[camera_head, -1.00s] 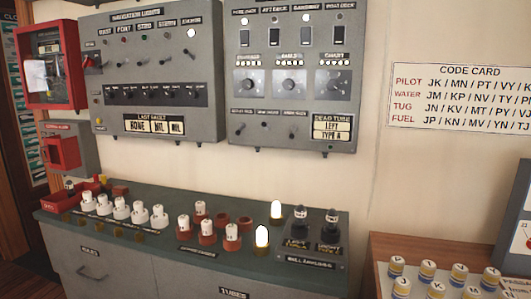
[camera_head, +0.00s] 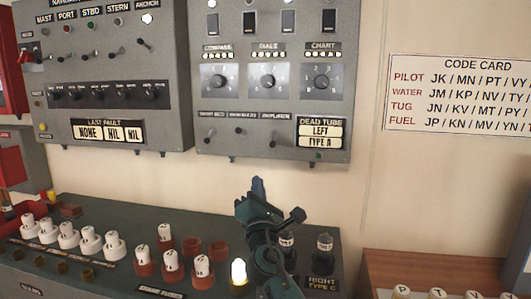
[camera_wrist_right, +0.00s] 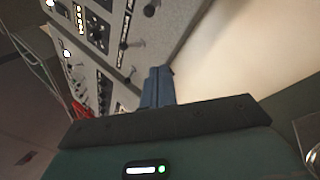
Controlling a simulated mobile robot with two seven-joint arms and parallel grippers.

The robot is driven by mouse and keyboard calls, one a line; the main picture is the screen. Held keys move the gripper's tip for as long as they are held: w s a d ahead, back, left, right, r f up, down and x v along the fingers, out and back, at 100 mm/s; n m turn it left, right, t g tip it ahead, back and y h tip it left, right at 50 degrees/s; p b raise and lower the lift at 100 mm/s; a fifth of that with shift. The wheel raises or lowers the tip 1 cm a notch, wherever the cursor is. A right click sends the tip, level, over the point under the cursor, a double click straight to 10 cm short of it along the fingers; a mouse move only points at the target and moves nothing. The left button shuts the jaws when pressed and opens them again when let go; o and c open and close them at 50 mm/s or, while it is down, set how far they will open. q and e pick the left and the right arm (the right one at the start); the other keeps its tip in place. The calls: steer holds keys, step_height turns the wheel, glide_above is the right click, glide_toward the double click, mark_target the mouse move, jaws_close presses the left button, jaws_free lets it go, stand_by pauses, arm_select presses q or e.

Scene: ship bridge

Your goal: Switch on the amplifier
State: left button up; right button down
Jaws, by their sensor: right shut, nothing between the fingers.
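The amplifier switch (camera_head: 272,141) is a small dark toggle, the rightmost of a row of three low on the right grey wall panel (camera_head: 338,90). Its lever seems to tilt downward, though it is small in the picture. My right gripper (camera_head: 258,182) is shut and empty, its fingertips pointing up, just below the panel's lower edge and under the switch, apart from it. In the right wrist view the shut blue fingers (camera_wrist_right: 157,88) point toward the panel with its toggles and dials; I cannot tell there which toggle is which. My left gripper is not in view.
A green-topped counter (camera_head: 90,214) below the panel carries several white tubes, red sockets and a lit bulb (camera_head: 238,271). My right arm hides part of it. A "dead tube" plate (camera_head: 318,134) sits right of the switch. The wall beneath the panel is clear.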

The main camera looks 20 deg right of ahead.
mark_target(274, 139)
steer(key=x, duration=0.9)
steer(key=shift+w+r, duration=0.1)
steer(key=shift+r, duration=0.1)
steer(key=s+d+r+p, duration=0.1)
steer(key=s+r+p, duration=0.1)
steer(key=p, duration=0.1)
steer(key=shift+d, duration=0.35)
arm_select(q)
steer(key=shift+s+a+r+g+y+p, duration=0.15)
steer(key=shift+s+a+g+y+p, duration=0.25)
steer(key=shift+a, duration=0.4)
arm_select(e)
steer(key=shift+s+d, duration=0.1)
steer(key=shift+s, duration=0.2)
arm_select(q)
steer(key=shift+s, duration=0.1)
arm_select(e)
steer(key=shift+w, duration=0.1)
